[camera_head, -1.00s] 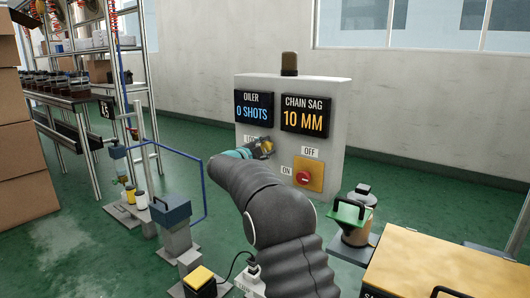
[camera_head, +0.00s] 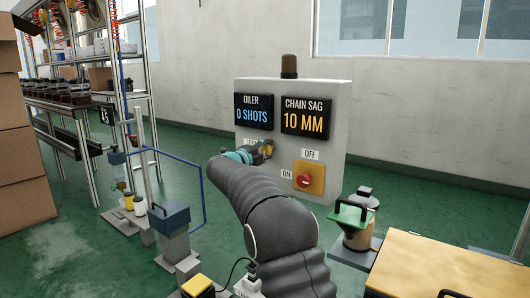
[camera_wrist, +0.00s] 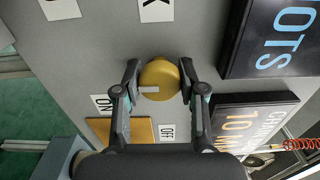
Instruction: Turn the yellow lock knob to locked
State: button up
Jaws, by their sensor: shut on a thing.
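The yellow lock knob (camera_wrist: 160,80) is on the grey panel and shows large in the wrist view, round with a pale pointer mark. In the head view the knob (camera_head: 267,148) is mostly hidden by my gripper (camera_head: 258,152). In the wrist view my gripper (camera_wrist: 160,83) has one finger on each side of the knob and is shut on it. The pale mark runs sideways in the wrist view, toward the left finger. White labels sit around the knob, only partly readable, so I cannot tell its setting.
A red switch (camera_head: 303,181) on a yellow plate, labelled ON and OFF, sits right of and below the knob. Two displays (camera_head: 254,111) above read 0 SHOTS and 10 MM.

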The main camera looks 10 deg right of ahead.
jog(key=o, duration=1.2)
jog(key=shift+c, duration=0.2)
jog(key=v, duration=1.2)
